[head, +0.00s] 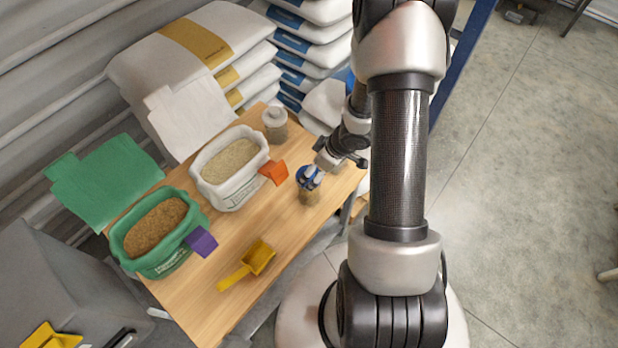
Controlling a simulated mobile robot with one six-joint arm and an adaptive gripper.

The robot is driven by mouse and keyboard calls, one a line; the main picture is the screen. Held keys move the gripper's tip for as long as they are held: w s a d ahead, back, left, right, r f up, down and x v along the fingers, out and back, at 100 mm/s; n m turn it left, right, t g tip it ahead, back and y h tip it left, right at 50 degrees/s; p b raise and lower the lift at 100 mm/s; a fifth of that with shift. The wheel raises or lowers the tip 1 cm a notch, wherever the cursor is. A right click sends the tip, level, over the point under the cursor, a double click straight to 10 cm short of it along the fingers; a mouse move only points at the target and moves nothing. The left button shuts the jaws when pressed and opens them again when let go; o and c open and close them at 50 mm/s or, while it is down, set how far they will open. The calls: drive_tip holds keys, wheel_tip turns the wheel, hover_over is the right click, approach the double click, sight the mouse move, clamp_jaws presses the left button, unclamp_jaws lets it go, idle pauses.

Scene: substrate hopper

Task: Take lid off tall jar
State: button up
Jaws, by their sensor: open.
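A jar with a blue lid (302,182) stands near the right end of the wooden table, its lower body (308,198) clear with tan contents. My gripper (312,178) is open, with its fingertips at the blue lid from above. The fingers hide part of the lid, and I cannot tell whether they touch it. A second jar (275,128) with a pale grey lid (274,113) stands upright at the back of the table, apart from my gripper. I cannot tell for sure which jar is the taller.
A yellow scoop (250,265) lies in front. Stacked sacks (200,45) stand behind. The table's front left is clear.

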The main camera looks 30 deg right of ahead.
drive_tip(key=b+x, duration=0.3)
drive_tip(key=x, duration=0.1)
drive_tip(key=shift+w+a+f, duration=0.1)
drive_tip(key=shift+a+f, duration=0.1)
drive_tip(key=shift+f, duration=0.05)
drive_tip(key=shift+r, duration=0.1)
drive_tip(key=shift+c, duration=0.2)
drive_tip(key=c, duration=0.8)
